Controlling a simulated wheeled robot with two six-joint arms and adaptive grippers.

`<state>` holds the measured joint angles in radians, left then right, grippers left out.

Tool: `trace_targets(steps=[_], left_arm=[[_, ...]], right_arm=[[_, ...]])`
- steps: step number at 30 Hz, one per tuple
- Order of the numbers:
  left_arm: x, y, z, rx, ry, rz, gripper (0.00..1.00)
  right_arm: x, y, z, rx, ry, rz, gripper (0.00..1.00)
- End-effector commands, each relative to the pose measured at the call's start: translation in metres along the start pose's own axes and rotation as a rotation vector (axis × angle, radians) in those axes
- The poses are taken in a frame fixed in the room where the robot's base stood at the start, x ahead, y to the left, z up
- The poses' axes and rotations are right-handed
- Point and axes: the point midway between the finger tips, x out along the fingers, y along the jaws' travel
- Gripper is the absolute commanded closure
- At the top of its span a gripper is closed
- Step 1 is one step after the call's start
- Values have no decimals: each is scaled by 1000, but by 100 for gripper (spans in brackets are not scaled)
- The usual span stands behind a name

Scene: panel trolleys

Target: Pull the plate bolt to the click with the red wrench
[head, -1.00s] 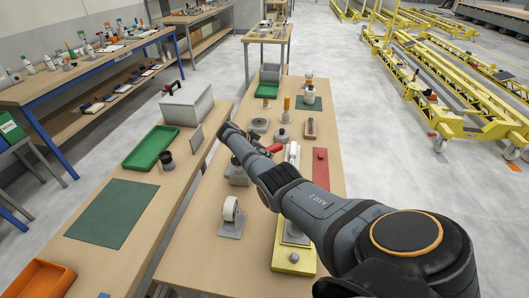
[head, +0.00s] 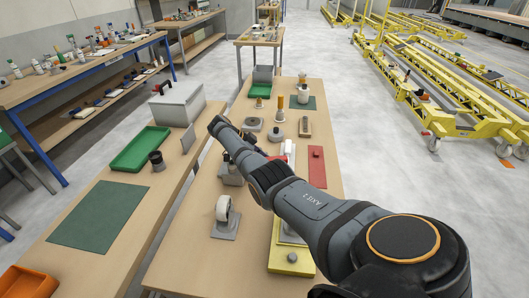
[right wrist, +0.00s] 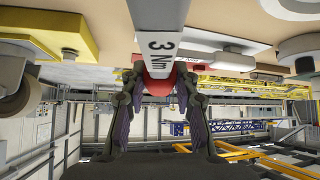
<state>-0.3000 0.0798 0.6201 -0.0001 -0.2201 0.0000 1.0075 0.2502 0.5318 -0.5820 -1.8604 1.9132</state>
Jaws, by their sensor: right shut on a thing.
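My right gripper (right wrist: 158,74) is shut on the red grip of the wrench (right wrist: 160,48), whose grey bar carries the marking "3 Nm". The bar runs from the jaws out of the top of the right wrist view, so its far end is out of sight. In the head view my forearm hides the jaws and most of the wrench. A yellow plate (head: 281,267) with a grey round bolt-like knob (head: 292,257) lies on the near part of the bench, partly behind my arm. I cannot tell whether the wrench touches any bolt. My left gripper is not in view.
A white roller on a grey base (head: 226,222) stands left of the yellow plate. A red plate (head: 317,167) lies right of my forearm. Several small fixtures stand farther back. The left bench holds a green tray (head: 139,150) and a grey box (head: 178,103).

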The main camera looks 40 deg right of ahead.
Motion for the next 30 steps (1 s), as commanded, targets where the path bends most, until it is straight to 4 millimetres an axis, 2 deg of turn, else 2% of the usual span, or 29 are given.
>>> trace_targets(steps=[5, 16, 23, 24, 30], left_arm=[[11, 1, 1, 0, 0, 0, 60], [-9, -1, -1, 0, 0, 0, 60], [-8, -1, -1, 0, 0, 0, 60], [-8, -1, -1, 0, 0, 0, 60], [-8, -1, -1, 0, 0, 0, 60]], right_arm=[[2, 13, 2, 72, 4, 72, 100], [-15, 14, -13, 77, 3, 78, 100], [-15, 14, -13, 76, 2, 76, 100], [-15, 14, -13, 76, 2, 75, 72], [-15, 13, -13, 76, 2, 74, 99]])
